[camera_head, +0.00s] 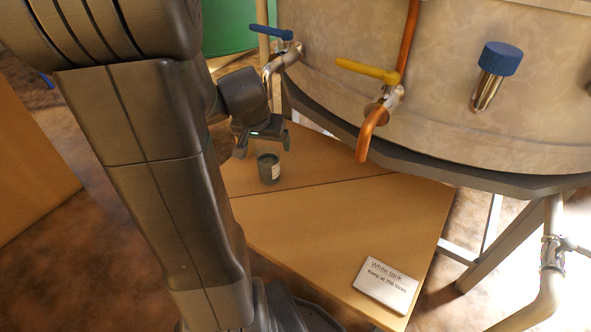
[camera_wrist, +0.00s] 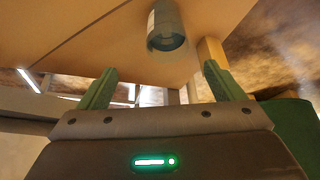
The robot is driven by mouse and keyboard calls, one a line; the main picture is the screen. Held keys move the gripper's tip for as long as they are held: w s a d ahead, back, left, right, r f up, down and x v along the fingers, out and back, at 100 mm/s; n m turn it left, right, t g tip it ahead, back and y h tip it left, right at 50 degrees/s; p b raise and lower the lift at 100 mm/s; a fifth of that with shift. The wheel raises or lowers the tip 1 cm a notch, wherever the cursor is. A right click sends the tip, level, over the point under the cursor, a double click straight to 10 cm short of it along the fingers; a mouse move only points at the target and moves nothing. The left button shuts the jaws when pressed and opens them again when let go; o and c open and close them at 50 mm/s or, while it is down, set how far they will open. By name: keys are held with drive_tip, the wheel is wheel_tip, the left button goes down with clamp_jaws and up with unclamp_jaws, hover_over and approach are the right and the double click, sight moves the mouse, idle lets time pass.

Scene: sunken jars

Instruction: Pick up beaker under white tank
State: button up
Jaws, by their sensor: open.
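The beaker (camera_head: 268,168) is a small dark cup with a pale label, standing upright on the wooden table (camera_head: 330,225) below the white tank (camera_head: 430,90). My gripper (camera_head: 262,143) is just above and behind it in the head view, with fingers apart and nothing between them. In the wrist view the beaker (camera_wrist: 167,32) shows at the top, beyond the fingertips and a little right of the middle between them. My gripper (camera_wrist: 158,80) is open there, with green fingers spread wide, and it is apart from the beaker.
A tap with a blue handle (camera_head: 270,32) and one with a yellow handle (camera_head: 366,70) stick out from the tank. A copper spout (camera_head: 366,140) hangs right of the beaker. A sign reading "White tank" (camera_head: 386,285) lies at the table's front. The table's middle is clear.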

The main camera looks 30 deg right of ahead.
drive_tip(key=b, duration=0.3)
approach(269, 159)
wheel_tip(269, 159, down, 3)
drive_tip(key=s, duration=0.1)
drive_tip(key=shift+w+b+x, duration=0.1)
drive_tip(key=shift+b+x, duration=0.35)
drive_tip(key=shift+x, duration=0.9)
drive_tip(key=shift+w+b+x, duration=0.15)
drive_tip(key=shift+b+x, duration=0.3)
drive_tip(key=shift+x, duration=0.9)
drive_tip(key=shift+d+r, duration=0.15)
drive_tip(key=shift+r, duration=0.05)
drive_tip(key=shift+c, duration=0.2)
drive_tip(key=c, duration=1.3)
drive_tip(key=shift+r, duration=0.15)
